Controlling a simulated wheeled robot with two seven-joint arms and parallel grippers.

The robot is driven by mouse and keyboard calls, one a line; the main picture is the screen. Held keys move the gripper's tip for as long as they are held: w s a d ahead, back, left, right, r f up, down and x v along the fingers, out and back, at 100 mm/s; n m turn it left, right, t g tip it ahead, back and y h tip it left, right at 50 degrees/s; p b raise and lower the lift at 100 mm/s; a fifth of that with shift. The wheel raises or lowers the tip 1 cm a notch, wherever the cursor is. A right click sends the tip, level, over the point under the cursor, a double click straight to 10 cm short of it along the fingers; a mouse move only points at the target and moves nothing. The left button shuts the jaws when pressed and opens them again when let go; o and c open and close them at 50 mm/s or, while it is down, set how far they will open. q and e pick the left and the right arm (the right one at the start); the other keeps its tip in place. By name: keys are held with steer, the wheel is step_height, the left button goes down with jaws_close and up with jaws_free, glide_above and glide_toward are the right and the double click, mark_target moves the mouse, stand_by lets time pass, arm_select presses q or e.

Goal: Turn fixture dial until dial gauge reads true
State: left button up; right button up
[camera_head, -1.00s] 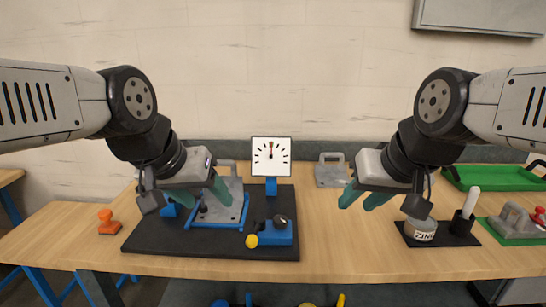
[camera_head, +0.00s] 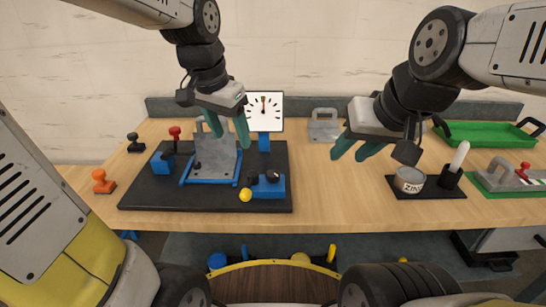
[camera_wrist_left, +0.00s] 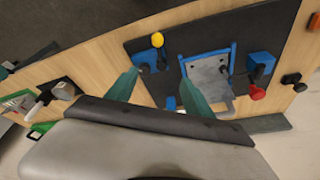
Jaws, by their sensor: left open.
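The dial gauge (camera_head: 263,112) is a white square face with black ticks on a blue post, at the back right of the black fixture board (camera_head: 145,194). Its needle points roughly straight up. A blue block (camera_head: 268,188) at the board's front right carries a black knob (camera_head: 272,176), with a yellow ball (camera_head: 245,194) beside it. My left gripper (camera_head: 230,135) is open and empty above the grey plate (camera_head: 215,167), left of the gauge. Its two fingers spread apart in the left wrist view (camera_wrist_left: 157,92). My right gripper (camera_head: 353,152) is open and empty, right of the board.
A grey handled block (camera_head: 323,125) stands behind. The front middle table is clear.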

mark_target(273, 173)
arm_select(q)
steer(key=w+d+f+m+g, duration=0.1)
steer(key=w+d+f+m, duration=0.1)
steer(key=w+d+f, duration=0.1)
steer(key=w+d+f+m+g, duration=0.1)
steer(key=w+d+f+m, duration=0.1)
steer(key=w+d+f, duration=0.1)
steer(key=w+d+f+m+y, duration=0.1)
steer(key=w+d+f+m, duration=0.1)
steer(key=w+d+f, duration=0.1)
steer(key=shift+w+f+g, duration=0.2)
steer(key=shift+f+g, duration=0.2)
steer(key=shift+f, duration=0.1)
steer(key=shift+w+d+f, duration=0.15)
steer(key=shift+d+f, duration=0.1)
step_height(273, 173, down, 8)
steer(key=shift+r, duration=0.1)
jaws_close()
